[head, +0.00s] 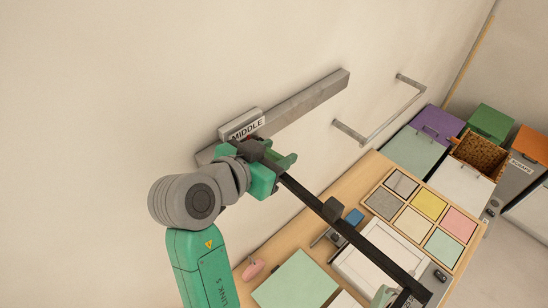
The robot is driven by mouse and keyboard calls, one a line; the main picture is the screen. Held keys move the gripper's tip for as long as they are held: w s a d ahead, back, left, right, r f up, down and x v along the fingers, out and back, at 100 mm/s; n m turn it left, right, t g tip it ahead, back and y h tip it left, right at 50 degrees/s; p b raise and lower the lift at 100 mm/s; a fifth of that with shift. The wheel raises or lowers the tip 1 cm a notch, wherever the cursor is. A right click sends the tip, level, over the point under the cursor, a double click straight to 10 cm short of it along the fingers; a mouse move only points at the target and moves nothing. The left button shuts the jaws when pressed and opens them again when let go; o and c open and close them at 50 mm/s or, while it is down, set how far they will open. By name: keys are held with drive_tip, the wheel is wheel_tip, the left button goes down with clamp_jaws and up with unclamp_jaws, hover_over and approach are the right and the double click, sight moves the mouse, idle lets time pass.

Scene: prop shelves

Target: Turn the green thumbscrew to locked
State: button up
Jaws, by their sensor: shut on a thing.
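My gripper (278,166), with teal fingers, is up against the grey wall bar just below the sign marked MIDDLE (247,127). It is shut on a small darker green part, the green thumbscrew (270,155), which is mostly hidden by the fingers and wrist. I cannot tell which way the thumbscrew is turned.
The grey wall bar (307,102) slants up to the right. A grey handle rail (385,125) is on the wall beyond. The wall at upper left is bare.

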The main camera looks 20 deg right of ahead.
drive_tip(key=shift+f+m+g+h+b, duration=0.1)
drive_tip(key=shift+m+g+h+b, duration=0.25)
drive_tip(key=shift+m+g, duration=0.4)
drive_tip(key=shift+g, duration=0.25)
drive_tip(key=o, duration=1)
drive_tip(key=shift+d, duration=0.1)
drive_tip(key=b+v, duration=0.2)
drive_tip(key=v, duration=0.6)
